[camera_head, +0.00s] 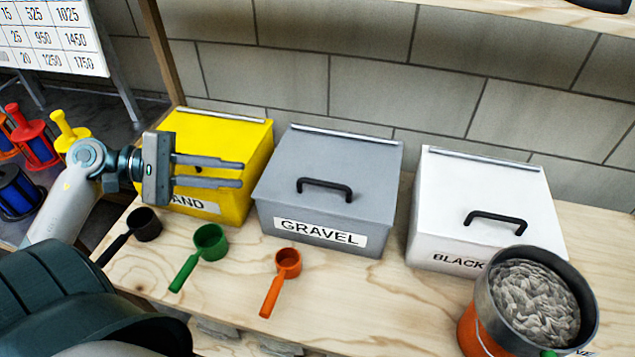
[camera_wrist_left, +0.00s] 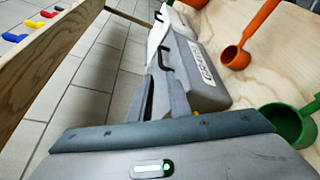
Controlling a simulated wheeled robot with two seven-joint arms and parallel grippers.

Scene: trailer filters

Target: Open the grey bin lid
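The grey bin (camera_head: 375,215), labelled GRAVEL, stands in the middle of the wooden bench. Its grey lid (camera_head: 350,158) is down, with a black bar handle (camera_head: 325,187) across it. In the left wrist view, the grey bin (camera_wrist_left: 212,95) and its black handle (camera_wrist_left: 166,58) lie beyond the fingers. My left gripper (camera_head: 243,172) is open and empty, with a gap between its parallel fingers. It hovers over the yellow bin, pointing right toward the grey bin, apart from the handle. My right gripper is in neither view.
The yellow bin (camera_head: 255,165) stands left of the grey bin, the white bin (camera_head: 450,190) right. Black (camera_head: 145,225), green (camera_head: 210,240) and orange (camera_head: 287,262) scoops lie in front. A pot of grey material (camera_head: 535,303) stands front right. A block wall (camera_head: 350,70) is behind.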

